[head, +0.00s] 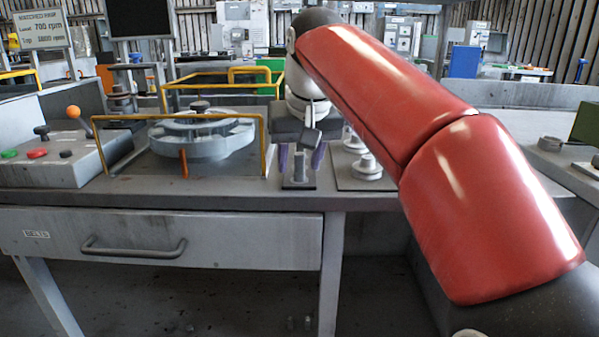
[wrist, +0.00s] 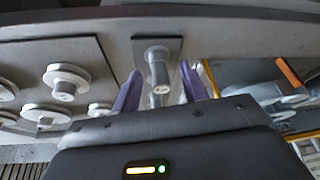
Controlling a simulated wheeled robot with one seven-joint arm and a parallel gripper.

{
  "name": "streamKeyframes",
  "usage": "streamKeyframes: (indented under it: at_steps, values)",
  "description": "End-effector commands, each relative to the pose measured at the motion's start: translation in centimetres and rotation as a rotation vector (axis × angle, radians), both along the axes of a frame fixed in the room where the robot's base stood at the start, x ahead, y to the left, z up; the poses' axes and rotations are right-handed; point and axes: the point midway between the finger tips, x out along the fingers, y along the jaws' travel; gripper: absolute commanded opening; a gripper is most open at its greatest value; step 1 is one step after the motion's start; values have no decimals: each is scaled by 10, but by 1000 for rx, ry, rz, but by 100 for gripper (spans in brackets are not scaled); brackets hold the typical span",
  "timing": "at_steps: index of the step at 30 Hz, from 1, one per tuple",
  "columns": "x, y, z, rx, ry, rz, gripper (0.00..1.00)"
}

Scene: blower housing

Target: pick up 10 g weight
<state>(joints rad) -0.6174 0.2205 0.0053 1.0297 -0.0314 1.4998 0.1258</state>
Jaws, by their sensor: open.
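My gripper (head: 301,158) is open and points down over the bench; its purple fingers also show in the wrist view (wrist: 160,72). Between the fingers stands a narrow grey metal cylinder (head: 300,171) on a small dark square plate; the wrist view also shows this cylinder (wrist: 158,66), with a gap on each side. Several round metal weights (head: 367,166) stand on a grey plate to the right; in the wrist view these weights (wrist: 66,80) are at the left. No gram marks are legible, so I cannot tell which piece is the 10 g weight.
A round metal housing (head: 205,138) stands left of my gripper, with a yellow rail (head: 264,145) between them. A control box (head: 50,155) with an orange-knobbed lever is at far left. The bench's front edge is close; a drawer (head: 160,245) is below.

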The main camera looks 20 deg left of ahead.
Motion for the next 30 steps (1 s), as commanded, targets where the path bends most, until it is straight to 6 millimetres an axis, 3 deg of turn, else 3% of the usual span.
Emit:
streamKeyframes:
  at_steps: [7,17,25,30]
  values:
    - [1,0,-1,0,-1,0,43]
    - [0,0,-1,1,0,0,1]
    - [0,0,0,1,0,0,0]
    - [-3,-6,18,2,-2,-1,0]
